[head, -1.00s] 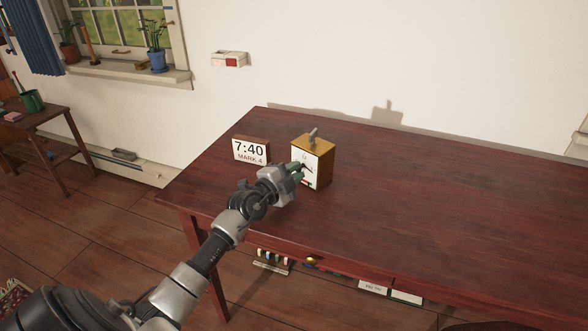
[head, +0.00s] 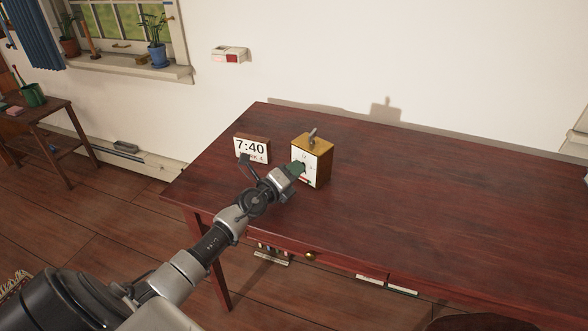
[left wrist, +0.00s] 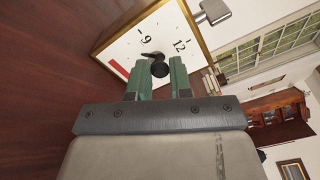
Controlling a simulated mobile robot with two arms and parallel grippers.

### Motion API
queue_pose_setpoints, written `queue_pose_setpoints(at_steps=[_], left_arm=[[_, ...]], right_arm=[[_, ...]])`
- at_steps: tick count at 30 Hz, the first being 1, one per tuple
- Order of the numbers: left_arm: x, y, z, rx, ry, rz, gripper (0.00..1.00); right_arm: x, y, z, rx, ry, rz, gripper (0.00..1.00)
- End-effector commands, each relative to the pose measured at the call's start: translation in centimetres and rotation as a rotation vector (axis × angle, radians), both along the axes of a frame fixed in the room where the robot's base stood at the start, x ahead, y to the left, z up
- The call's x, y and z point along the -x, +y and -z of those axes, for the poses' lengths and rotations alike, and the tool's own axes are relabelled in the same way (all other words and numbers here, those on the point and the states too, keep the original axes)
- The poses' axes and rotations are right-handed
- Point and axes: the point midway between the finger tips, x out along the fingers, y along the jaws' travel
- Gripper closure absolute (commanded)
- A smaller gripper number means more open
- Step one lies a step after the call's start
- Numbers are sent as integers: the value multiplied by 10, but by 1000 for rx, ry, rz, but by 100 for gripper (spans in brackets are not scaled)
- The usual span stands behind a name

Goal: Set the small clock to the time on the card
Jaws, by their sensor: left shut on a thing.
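The small clock (head: 324,162) is a yellow-brown box with a white face, upright on the dark red table. Its face also shows in the left wrist view (left wrist: 167,28), with a 9, a 12 and a red patch. My left gripper (head: 298,170) is at the face, its green fingers shut on the black knob (left wrist: 160,68) at the face's middle. A dark hand shows beside the knob; the fingers hide part of the face, and I cannot read the time. The card (head: 251,148) stands left of the clock and reads 7:40; my arm partly covers its lower line. My right gripper is not in view.
The table (head: 430,200) is clear to the right of the clock. A metal piece (head: 312,133) sticks up from the clock's top. A small side table (head: 45,110) and a windowsill with plants (head: 157,58) are at the left.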

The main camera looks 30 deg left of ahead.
Motion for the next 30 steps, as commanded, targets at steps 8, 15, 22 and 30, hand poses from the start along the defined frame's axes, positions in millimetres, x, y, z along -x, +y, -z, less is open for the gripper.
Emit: queue_pose_setpoints(at_steps=[8,15,22,30], left_arm=[[0,0,1,-263,-26,3,100],[0,0,2,-490,-52,2,100],[0,0,2,-709,-75,4,100],[0,0,2,-960,-103,4,100]], right_arm=[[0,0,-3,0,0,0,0],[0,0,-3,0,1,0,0],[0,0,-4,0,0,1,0],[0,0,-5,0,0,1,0]])
